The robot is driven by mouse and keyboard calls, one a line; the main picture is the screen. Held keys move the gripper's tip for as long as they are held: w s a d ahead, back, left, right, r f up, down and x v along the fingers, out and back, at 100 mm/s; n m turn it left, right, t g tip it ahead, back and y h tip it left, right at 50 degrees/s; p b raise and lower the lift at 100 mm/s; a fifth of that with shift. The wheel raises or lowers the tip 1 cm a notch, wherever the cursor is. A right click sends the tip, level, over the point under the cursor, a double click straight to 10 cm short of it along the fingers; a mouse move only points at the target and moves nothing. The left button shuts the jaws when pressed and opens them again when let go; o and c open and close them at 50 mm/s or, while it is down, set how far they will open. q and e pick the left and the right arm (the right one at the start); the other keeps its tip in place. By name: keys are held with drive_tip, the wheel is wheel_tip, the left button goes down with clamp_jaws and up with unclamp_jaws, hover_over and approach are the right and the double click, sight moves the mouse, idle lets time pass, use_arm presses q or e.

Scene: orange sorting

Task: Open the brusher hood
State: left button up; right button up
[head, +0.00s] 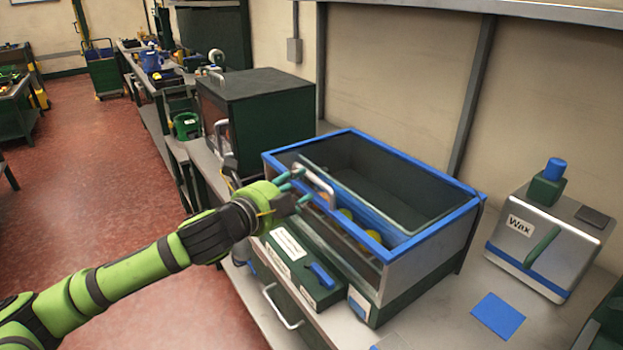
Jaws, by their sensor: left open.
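The brusher is a blue-rimmed box (428,255) on the bench, with clear panels and a green base. Its clear hood has a pale curved handle (318,178) on the near left side. Whether the hood is fully shut or slightly raised I cannot tell. Round yellow-orange fruits (375,237) show inside through the clear panel. My left gripper (298,184) is open, its teal fingers at the handle. Whether they touch it I cannot tell, and my gripper hides part of the front. My right gripper is not in view.
A green control box with a blue switch (320,275) sits before the brusher. A wax machine (548,240) and a blue square (497,315) are to the right. A dark green cabinet (262,110) stands behind left. The red floor (110,170) is open at left.

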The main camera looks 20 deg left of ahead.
sight(312, 179)
use_arm(q)
drive_tip(key=p+x, duration=0.1)
drive_tip(key=x, duration=0.5)
drive_tip(key=shift+w+d, duration=0.1)
drive_tip(key=shift+w, duration=0.1)
clamp_jaws()
